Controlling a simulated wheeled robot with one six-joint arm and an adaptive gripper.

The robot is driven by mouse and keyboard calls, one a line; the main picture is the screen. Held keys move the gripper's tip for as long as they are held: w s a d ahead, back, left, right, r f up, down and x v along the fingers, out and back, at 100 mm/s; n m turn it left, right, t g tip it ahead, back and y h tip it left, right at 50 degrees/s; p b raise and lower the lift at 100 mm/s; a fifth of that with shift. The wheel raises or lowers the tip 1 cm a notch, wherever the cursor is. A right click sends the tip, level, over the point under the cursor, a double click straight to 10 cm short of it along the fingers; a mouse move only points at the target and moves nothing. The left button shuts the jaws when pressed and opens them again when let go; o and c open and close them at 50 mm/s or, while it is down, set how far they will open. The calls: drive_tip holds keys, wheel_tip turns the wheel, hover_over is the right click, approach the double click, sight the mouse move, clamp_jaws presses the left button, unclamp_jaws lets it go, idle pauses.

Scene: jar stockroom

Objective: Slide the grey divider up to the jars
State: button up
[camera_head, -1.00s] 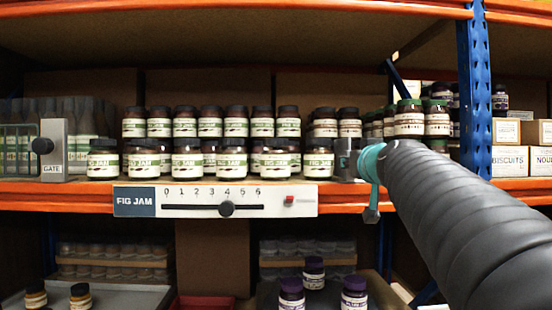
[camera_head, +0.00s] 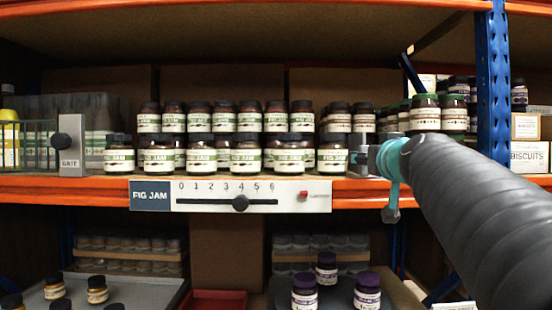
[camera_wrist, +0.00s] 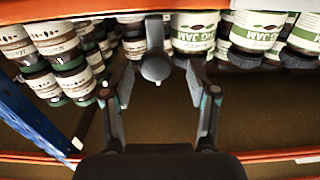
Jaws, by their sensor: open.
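The grey divider (camera_head: 357,146) stands upright on the shelf just right of the fig jam jars, partly hidden by my gripper. In the wrist view the divider (camera_wrist: 155,45) shows a round knob (camera_wrist: 155,67). The jars (camera_head: 245,155) stand in rows with green-and-white labels; the nearest jar (camera_wrist: 194,34) is right of the divider in the wrist view, with a narrow gap. My gripper (camera_wrist: 160,85) is open, its fingers on both sides of the knob. Whether either finger touches it I cannot tell. In the head view my gripper (camera_head: 372,156) is at the divider's right.
A grey block marked GATE (camera_head: 71,146) stands left of the jars. Other jars with green lids (camera_head: 425,113) stand close right of my gripper, before a blue post (camera_head: 492,90). A scale panel (camera_head: 230,195) is on the orange shelf edge (camera_head: 70,190).

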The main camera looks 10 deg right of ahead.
drive_tip(key=shift+v, duration=2.4)
drive_tip(key=s+a+f+m+g+y+p, duration=0.15)
drive_tip(key=f+g, duration=0.25)
drive_tip(key=f, duration=0.8)
drive_tip(key=s+a+f+g+y, duration=0.1)
drive_tip(key=s+a+f+g, duration=0.2)
drive_tip(key=f, duration=0.8)
drive_tip(key=s+a+f+n+g+p, duration=0.1)
drive_tip(key=s+a+f+n+g, duration=0.1)
drive_tip(key=s+a+f, duration=0.3)
drive_tip(key=s+a+f+n+g+y+p, duration=0.1)
drive_tip(key=s+a+f+n+g+p, duration=0.1)
drive_tip(key=s+a+f, duration=0.3)
drive_tip(key=shift+s+a+f+g+p, duration=0.35)
drive_tip(key=shift+s+f+g, duration=0.15)
drive_tip(key=shift+s+f, duration=1.7)
